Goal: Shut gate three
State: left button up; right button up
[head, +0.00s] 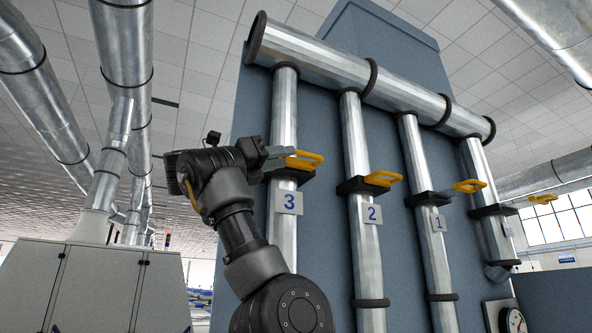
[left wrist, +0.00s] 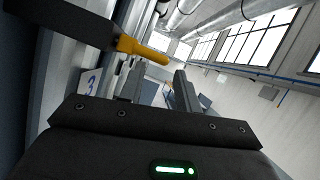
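The handle stands out from the collar. My left gripper (head: 282,152) is level with it, its fingers at the handle's left end. In the left wrist view the yellow handle (left wrist: 141,48) lies beyond the fingertips of my left gripper (left wrist: 158,80), which look spread with a gap between them. I see no grip on the handle, but whether a finger touches it I cannot tell. My right gripper is out of view.
Similar yellow handles stand on pipe 2 (head: 383,178), pipe 1 (head: 469,186) and another pipe farther right (head: 543,199). A thick duct (head: 345,67) runs across above the pipes. A blue-grey housing stands behind them. A grey cabinet (head: 95,288) stands at lower left.

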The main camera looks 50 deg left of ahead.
pick_arm(q)
jog(key=b+v, duration=0.2)
jog(key=v, duration=0.2)
jog(key=shift+s+f, duration=0.1)
jog(key=shift+s, duration=0.1)
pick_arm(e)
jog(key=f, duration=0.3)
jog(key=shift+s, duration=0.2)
